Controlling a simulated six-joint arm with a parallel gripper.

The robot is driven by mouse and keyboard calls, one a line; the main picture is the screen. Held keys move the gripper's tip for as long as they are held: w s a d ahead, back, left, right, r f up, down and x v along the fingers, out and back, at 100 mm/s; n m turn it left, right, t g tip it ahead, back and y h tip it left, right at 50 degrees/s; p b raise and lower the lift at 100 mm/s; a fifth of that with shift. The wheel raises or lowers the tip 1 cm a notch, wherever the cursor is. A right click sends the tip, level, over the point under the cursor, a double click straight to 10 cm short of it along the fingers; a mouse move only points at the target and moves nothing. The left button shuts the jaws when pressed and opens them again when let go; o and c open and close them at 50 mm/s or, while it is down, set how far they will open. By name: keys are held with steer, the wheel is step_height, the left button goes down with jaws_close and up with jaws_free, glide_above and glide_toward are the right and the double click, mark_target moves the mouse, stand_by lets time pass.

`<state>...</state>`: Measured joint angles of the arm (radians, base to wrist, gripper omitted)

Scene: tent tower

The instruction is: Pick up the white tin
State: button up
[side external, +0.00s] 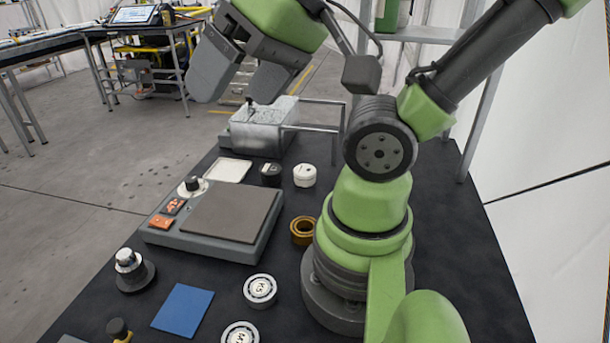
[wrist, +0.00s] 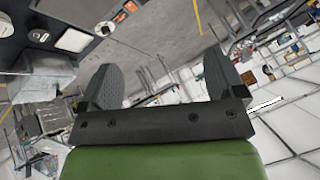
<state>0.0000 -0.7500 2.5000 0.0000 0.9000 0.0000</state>
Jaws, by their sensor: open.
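The white tin (side external: 304,176) is a small round white container standing upright on the dark table, beside a small black round container (side external: 271,174). In the wrist view, a white round thing at the left edge appears to be the tin (wrist: 6,27), partly cut off. My gripper (side external: 238,85) is open and empty, raised well above the table and to the upper left of the tin in the side view. In the wrist view its two fingers (wrist: 161,78) are spread wide with nothing between them.
A white tray (side external: 228,170) and a metal box (side external: 263,130) lie near the tin. A grey device with a brown plate (side external: 231,212), a brass ring (side external: 302,231), a blue mat (side external: 183,309) and a bearing (side external: 260,290) are nearer the camera. A metal frame (side external: 333,130) stands behind the tin.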

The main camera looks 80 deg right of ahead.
steer(key=shift+w, duration=0.1)
steer(key=w+d+f+n+g+h, duration=0.1)
steer(key=w+d+f+g+h, duration=0.15)
steer(key=w+d, duration=0.45)
steer(key=n+g, duration=0.5)
glide_above(304, 170)
steer(key=shift+y, duration=0.25)
step_height(304, 170, down, 19)
steer(key=shift+r, duration=0.15)
step_height(304, 170, down, 4)
steer(key=shift+s+r, duration=0.1)
steer(key=shift+r, duration=0.1)
steer(key=shift+d+f, duration=0.1)
steer(key=shift+f, duration=2.95)
steer(key=c, duration=1.1)
